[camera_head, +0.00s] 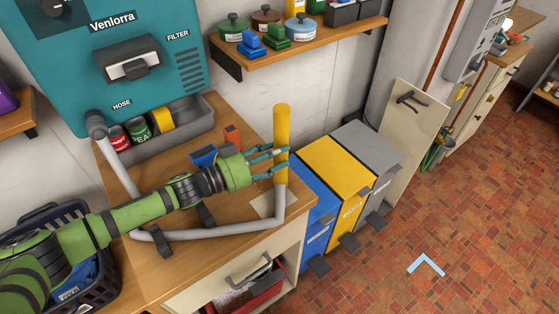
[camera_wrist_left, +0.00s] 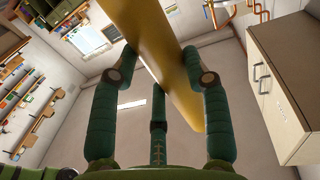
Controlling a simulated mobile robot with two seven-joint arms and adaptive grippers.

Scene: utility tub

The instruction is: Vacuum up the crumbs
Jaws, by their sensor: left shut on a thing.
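A yellow tube (camera_head: 282,125) stands roughly upright above the right part of the wooden counter. My left gripper (camera_head: 275,162) is shut around its middle. The wrist view also shows the yellow tube (camera_wrist_left: 165,50) between the green fingers (camera_wrist_left: 158,85). A grey hose (camera_head: 215,231) runs from the tube's lower end across the counter, back to the teal vacuum unit (camera_head: 140,65) marked "HOSE" and "FILTER". I cannot make out crumbs clearly. A pale patch (camera_head: 265,204) lies on the counter by the hose. My right gripper is not in view.
Blue (camera_head: 314,200), yellow (camera_head: 335,170) and grey bins (camera_head: 368,150) stand right of the counter. Below the counter, a drawer (camera_head: 245,275) has a red container (camera_head: 262,295) near it. A dark basket (camera_head: 95,275) is at lower left. The tiled floor (camera_head: 450,200) is largely clear.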

